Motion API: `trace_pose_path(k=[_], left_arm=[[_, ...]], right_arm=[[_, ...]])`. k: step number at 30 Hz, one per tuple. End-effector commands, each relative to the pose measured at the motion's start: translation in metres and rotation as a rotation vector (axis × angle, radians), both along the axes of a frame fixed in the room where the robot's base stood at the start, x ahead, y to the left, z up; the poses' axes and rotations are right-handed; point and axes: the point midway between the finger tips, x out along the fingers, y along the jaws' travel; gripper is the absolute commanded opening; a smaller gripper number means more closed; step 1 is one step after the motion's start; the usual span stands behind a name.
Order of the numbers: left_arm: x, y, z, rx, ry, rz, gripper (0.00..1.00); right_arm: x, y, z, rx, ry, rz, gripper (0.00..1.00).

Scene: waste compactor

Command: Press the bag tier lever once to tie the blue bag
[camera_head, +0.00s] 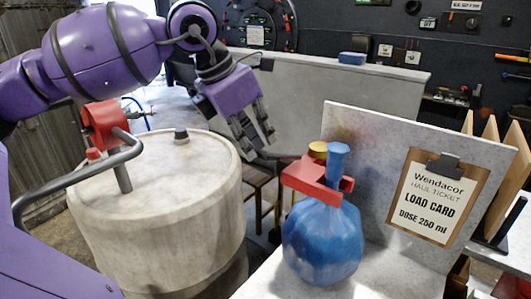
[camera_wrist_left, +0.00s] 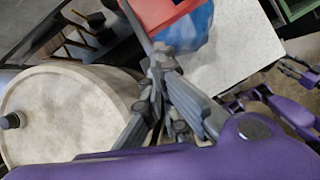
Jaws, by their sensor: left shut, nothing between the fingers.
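The blue bag (camera_head: 322,243) stands upright on a pale counter, its neck (camera_head: 337,160) gathered up through the red bag tier (camera_head: 318,181). A yellow knob (camera_head: 318,150) sits at the tier's back. A dark lever bar (camera_head: 279,155) reaches left from the tier, partly hidden. In the left wrist view the bag (camera_wrist_left: 190,32) and red tier (camera_wrist_left: 165,12) show at the top, with a grey bar (camera_wrist_left: 137,22) running down toward my fingers. My left gripper (camera_head: 262,136) is shut and empty, left of the tier near the bar's end. I cannot tell whether they touch.
A large pale drum (camera_head: 160,215) with a grey bent handle (camera_head: 80,175) and a red fitting (camera_head: 104,127) stands left of the counter. A clipboard load card (camera_head: 432,200) hangs on the upright panel (camera_head: 375,150) behind the bag. Free counter (camera_head: 385,275) lies right of the bag.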

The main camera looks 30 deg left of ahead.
Motion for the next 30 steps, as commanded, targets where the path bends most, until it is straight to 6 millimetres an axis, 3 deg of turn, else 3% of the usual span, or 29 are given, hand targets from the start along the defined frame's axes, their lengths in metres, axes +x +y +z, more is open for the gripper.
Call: trace_pose_path(k=[12,22,30], left_arm=[[0.002,0.000,-0.043,-0.004,-0.004,0.001,0.00],[0.004,0.001,-0.044,-0.005,-0.011,0.003,0.00],[0.001,0.002,-0.039,-0.006,-0.013,0.004,0.00]], right_arm=[[-0.001,0.000,-0.001,-0.001,0.005,0.003,0.40],[-0.012,-0.001,-0.005,-0.001,0.023,-0.001,0.40],[-0.002,-0.001,0.006,-0.001,0.002,0.000,0.40]])
